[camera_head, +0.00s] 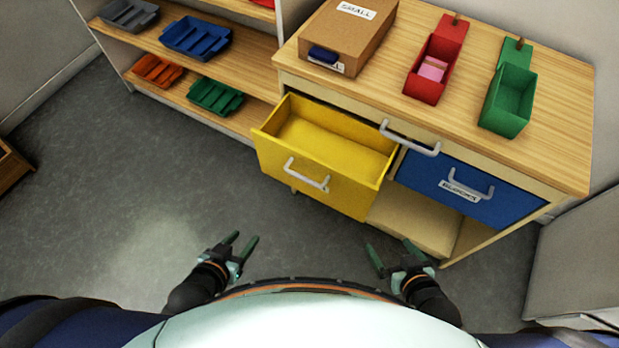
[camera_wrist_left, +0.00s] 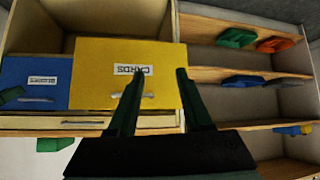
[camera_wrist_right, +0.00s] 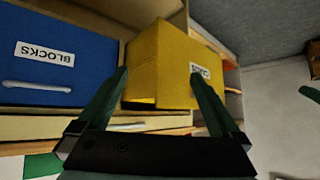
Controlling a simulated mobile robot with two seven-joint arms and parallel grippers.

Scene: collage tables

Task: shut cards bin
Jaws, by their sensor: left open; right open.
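The cards bin is a yellow drawer (camera_head: 335,152) pulled out from the cabinet, and its inside looks empty. It has a grey handle (camera_head: 306,175) on its front. Its CARDS label shows upside down in the left wrist view (camera_wrist_left: 95,88), and its front also shows in the right wrist view (camera_wrist_right: 165,62). My left gripper (camera_head: 242,243) is open and empty, in front of the drawer and to its left. My right gripper (camera_head: 390,254) is open and empty, in front of the drawer and to its right. Neither gripper touches the drawer.
A closed blue BLOCKS drawer (camera_head: 460,187) sits right of the yellow one. A thin drawer handle (camera_head: 410,139) is above. The wooden top (camera_head: 390,84) holds a cardboard box (camera_head: 338,35), a red bin (camera_head: 428,82) and a green bin (camera_head: 507,101). A shelf with trays stands left. Floor between is clear.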

